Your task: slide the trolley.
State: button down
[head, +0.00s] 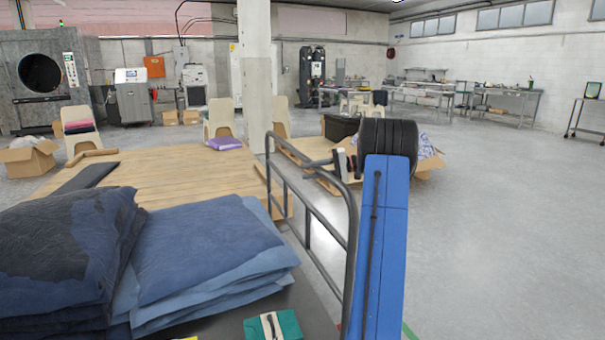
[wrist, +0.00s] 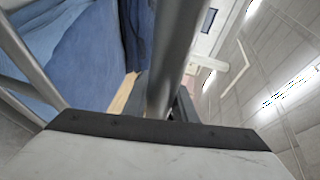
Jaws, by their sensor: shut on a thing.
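The trolley has a grey tubular handle frame (head: 350,255) and a dark deck (head: 312,312), in the lower left and middle of the head view. Folded blue denim stacks (head: 210,250) lie on the deck beside a small green packet (head: 272,326). My gripper (head: 345,163) is at the top of the frame, near its right-hand post, and is shut on the handle. In the wrist view, the grey handle tube (wrist: 176,60) rises from the gripper's dark edge, with denim to its left.
A low wooden platform (head: 165,170) lies just beyond the trolley. A concrete pillar (head: 255,75), chairs (head: 221,118) and boxes (head: 28,158) stand past it. Grey floor (head: 500,220) is open on the right, up to metal tables (head: 505,102) by the far wall.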

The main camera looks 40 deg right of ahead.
jog(key=shift+d+f, duration=0.1)
dwell(0.3)
jog(key=c, duration=1.5)
grip_release()
jog(key=shift+o, duration=0.2)
jog(key=shift+d, duration=0.1)
jog(key=v, duration=1.7)
jog(key=shift+s+d, duration=0.15)
